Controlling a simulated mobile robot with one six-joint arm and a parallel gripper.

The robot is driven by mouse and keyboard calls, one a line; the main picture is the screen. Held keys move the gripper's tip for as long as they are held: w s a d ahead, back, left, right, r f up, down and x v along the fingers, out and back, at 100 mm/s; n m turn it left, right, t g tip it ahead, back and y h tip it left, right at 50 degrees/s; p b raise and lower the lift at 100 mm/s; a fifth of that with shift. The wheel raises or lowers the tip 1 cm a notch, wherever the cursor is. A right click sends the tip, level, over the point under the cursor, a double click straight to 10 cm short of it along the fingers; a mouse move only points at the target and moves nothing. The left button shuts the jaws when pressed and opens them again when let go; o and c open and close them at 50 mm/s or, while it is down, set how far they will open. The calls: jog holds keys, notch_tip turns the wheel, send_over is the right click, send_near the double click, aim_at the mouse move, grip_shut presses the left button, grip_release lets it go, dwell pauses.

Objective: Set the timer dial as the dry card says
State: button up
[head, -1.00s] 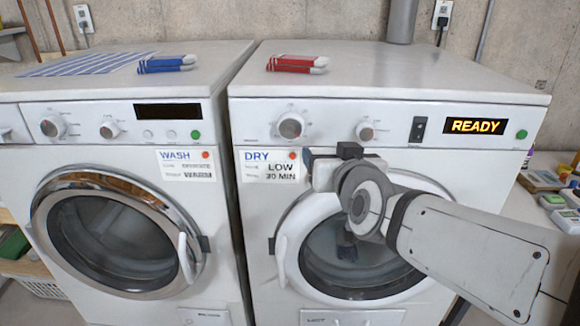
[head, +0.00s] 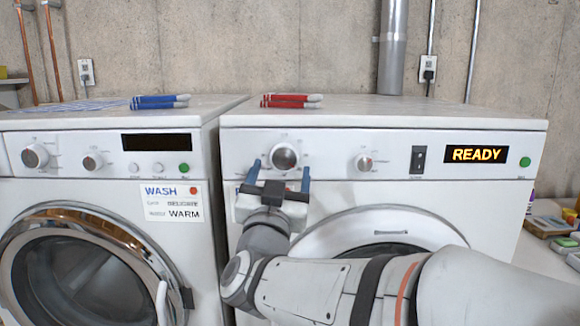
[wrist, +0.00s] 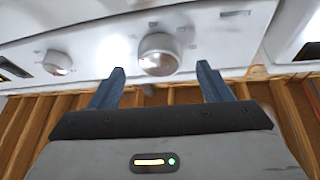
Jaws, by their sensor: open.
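The dryer's larger silver dial (head: 285,157) is at the left of its panel. A smaller dial (head: 363,163) sits to its right. Their labels are too small to read, so I cannot tell which is the timer. My gripper (head: 281,166) is open, with its blue fingers either side of the larger dial. The wrist view shows the larger dial (wrist: 158,55) between and just beyond the fingertips, with the smaller dial (wrist: 57,63) to the left. I cannot tell whether the fingers touch it. The dry card is mostly hidden behind my gripper; earlier it read LOW and 30 MIN.
The dryer's display (head: 476,154) reads READY, between a dark rocker switch (head: 418,159) and a green button (head: 525,162). The washer (head: 108,115) with its wash card (head: 172,202) stands left. Red cloths (head: 290,101) and blue cloths (head: 160,102) lie on top.

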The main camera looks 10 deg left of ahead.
aim_at(284, 157)
jog(key=shift+x, duration=1.25)
jog(key=c, duration=1)
jog(key=shift+f+m+b, duration=0.1)
jog(key=shift+m+b, duration=0.3)
jog(key=shift+b, duration=0.1)
jog(key=shift+h, duration=0.4)
jog(key=o, duration=1)
jog(key=shift+s, duration=0.1)
